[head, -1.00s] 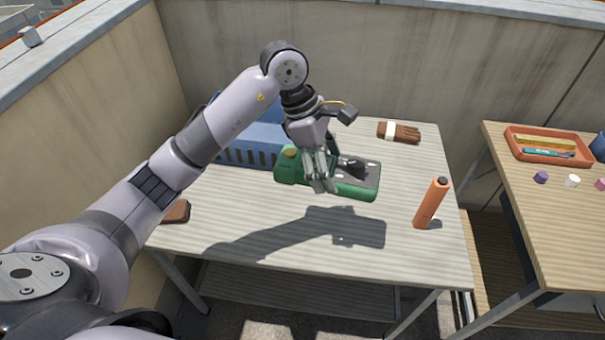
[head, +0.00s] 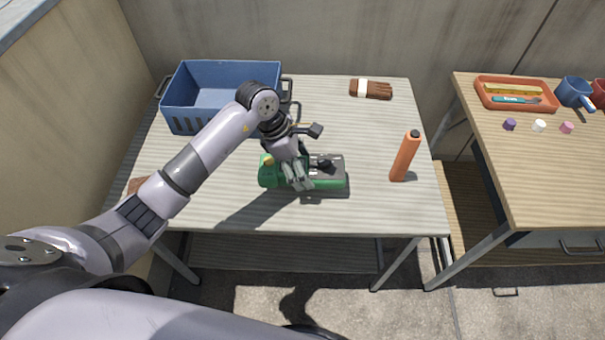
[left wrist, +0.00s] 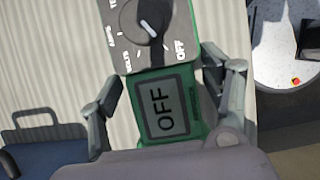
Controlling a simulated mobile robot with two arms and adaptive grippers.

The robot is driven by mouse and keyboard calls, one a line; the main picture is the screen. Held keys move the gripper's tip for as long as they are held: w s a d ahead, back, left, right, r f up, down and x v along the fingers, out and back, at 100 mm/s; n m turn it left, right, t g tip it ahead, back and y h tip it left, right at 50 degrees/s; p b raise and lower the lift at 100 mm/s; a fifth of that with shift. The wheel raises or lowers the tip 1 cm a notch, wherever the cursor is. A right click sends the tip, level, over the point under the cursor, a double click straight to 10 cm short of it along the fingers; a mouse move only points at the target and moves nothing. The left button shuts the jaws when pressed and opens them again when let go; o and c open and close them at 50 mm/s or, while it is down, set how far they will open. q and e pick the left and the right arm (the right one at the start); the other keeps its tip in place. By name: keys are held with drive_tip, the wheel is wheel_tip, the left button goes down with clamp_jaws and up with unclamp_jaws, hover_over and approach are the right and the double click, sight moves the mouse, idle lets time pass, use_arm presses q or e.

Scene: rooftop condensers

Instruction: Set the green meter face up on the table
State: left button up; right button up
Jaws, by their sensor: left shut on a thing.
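The green meter (head: 332,184) has a grey panel with a black knob, which faces up in the head view. My left gripper (head: 298,183) is shut across the meter's body from above. The meter is level, at or just above the table (head: 230,205); I cannot tell if its underside touches. In the left wrist view the meter's display (left wrist: 168,108) reads OFF, its dial shows above that, and the fingers (left wrist: 165,100) press on both sides. My right gripper is out of view.
A blue crate (head: 178,112) stands at the table's back left. A brown item (head: 137,185) lies at the left edge. The front right is clear. A wooden desk (head: 530,170) stands to the right.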

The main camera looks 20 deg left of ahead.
use_arm(q)
drive_tip(key=shift+f, duration=2.1)
drive_tip(key=shift+f, duration=0.1)
drive_tip(key=o, duration=1.6)
drive_tip(key=shift+c, duration=0.2)
drive_tip(key=v, duration=1.2)
drive_tip(key=shift+s+b, duration=0.1)
drive_tip(key=shift+b, duration=0.2)
